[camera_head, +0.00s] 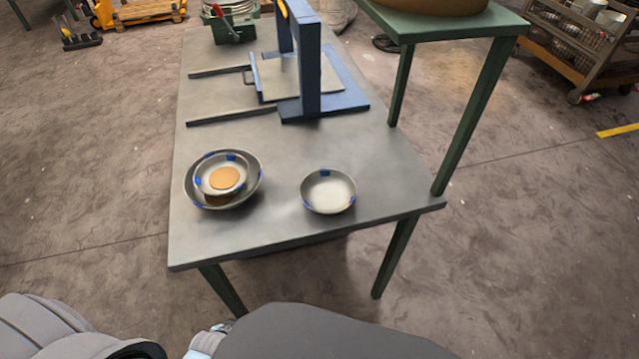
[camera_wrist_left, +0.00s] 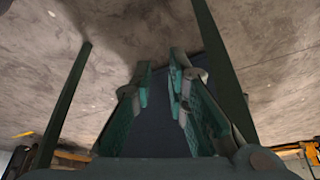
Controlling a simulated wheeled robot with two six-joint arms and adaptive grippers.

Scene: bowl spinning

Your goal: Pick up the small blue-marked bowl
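In the head view, a small metal bowl (camera_head: 207,177) with blue marks on its rim and a tan disc inside sits within a larger blue-marked bowl (camera_head: 255,183) at the left front of the table. Another shallow blue-marked bowl (camera_head: 328,192) stands alone to their right, upright and empty. My left gripper (camera_wrist_left: 161,75) shows only in its wrist view, with its green-padded fingers apart and nothing seen between them. No bowl shows in that view, and the gripper is away from the bowls. My right gripper is not in view.
The bowls stand on a grey table (camera_head: 290,228) with its front edge towards me. A blue press frame (camera_head: 310,75) stands farther back. A raised green stand (camera_head: 480,22) is at the right. The tabletop between bowls and press is clear. Green posts (camera_wrist_left: 66,105) flank the wrist view.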

